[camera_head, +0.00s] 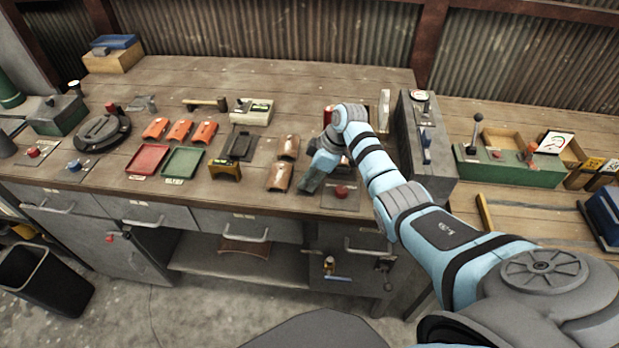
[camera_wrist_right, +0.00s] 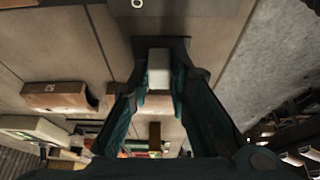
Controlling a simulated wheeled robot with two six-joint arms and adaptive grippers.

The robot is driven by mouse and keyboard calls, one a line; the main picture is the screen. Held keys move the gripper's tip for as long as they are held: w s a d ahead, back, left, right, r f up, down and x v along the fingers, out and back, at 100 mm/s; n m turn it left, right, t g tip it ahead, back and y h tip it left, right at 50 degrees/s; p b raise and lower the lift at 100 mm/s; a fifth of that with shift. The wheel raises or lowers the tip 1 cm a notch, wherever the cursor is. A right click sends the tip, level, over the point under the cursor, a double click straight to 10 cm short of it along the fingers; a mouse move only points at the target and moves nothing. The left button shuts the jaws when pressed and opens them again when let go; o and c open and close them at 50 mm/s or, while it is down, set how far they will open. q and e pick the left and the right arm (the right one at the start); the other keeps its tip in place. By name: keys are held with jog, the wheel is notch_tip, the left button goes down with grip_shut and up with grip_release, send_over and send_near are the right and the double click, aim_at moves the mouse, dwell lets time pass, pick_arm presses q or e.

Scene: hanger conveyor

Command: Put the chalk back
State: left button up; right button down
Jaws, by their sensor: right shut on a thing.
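My right gripper (camera_head: 308,186) is over the front part of the workbench, just right of the brown curved blocks. In the right wrist view its two teal fingers (camera_wrist_right: 158,75) are closed on a pale grey-white block, which looks like the chalk (camera_wrist_right: 158,66). The chalk sits between the fingertips, with the bench top beyond it. In the head view the chalk is hidden by the gripper. I cannot tell whether it touches the bench. My left gripper is in neither view.
Brown curved blocks (camera_head: 278,177) lie left of the gripper. A plate with a red button (camera_head: 341,191) is close on its right. Red (camera_head: 147,160) and green (camera_head: 183,162) trays lie farther left. A tall grey cabinet (camera_head: 428,135) stands to the right. The back of the bench is mostly clear.

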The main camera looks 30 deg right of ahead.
jog(key=c, duration=1.5)
grip_release()
jog(key=shift+r, duration=0.2)
jog(key=p+v, duration=0.1)
jog(key=v, duration=1.1)
jog(key=shift+s+f, duration=0.1)
jog(key=shift+f, duration=0.1)
